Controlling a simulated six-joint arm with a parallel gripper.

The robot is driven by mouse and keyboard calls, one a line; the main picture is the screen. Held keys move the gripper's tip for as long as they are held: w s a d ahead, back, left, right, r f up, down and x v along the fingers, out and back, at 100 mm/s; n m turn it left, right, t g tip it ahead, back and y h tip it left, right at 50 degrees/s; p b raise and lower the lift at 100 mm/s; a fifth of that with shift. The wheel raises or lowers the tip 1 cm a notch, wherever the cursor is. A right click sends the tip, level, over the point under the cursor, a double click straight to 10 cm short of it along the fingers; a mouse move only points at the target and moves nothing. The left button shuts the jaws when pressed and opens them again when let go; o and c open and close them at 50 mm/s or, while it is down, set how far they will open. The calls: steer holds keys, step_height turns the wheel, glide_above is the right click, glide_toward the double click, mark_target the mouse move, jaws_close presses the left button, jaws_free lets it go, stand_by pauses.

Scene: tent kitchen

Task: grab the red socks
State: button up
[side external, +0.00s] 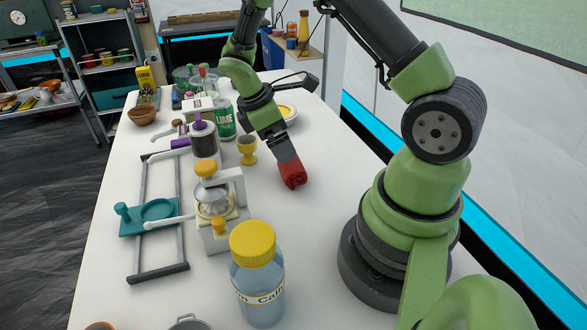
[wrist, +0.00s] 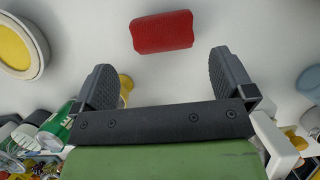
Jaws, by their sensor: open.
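The red socks (side external: 293,174) are a small rolled red bundle lying on the white table. In the wrist view the bundle (wrist: 162,32) sits at the top centre, just beyond the fingertips and roughly between them. My gripper (wrist: 162,75) is open, with its two dark fingers spread wide and nothing between them. In the side external view my gripper (side external: 288,158) is right at the bundle and hides part of it. I cannot tell from there whether it touches.
A yellow egg cup (side external: 247,151) and a green can (side external: 223,119) stand left of my gripper. A plate with yellow (side external: 284,112) lies behind it. A yellow-lidded bottle (side external: 257,278) stands in front. The table right of the bundle is clear.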

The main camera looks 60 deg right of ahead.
mark_target(296, 167)
steer(key=x, duration=0.9)
steer(key=shift+s, duration=0.25)
steer(key=c, duration=0.8)
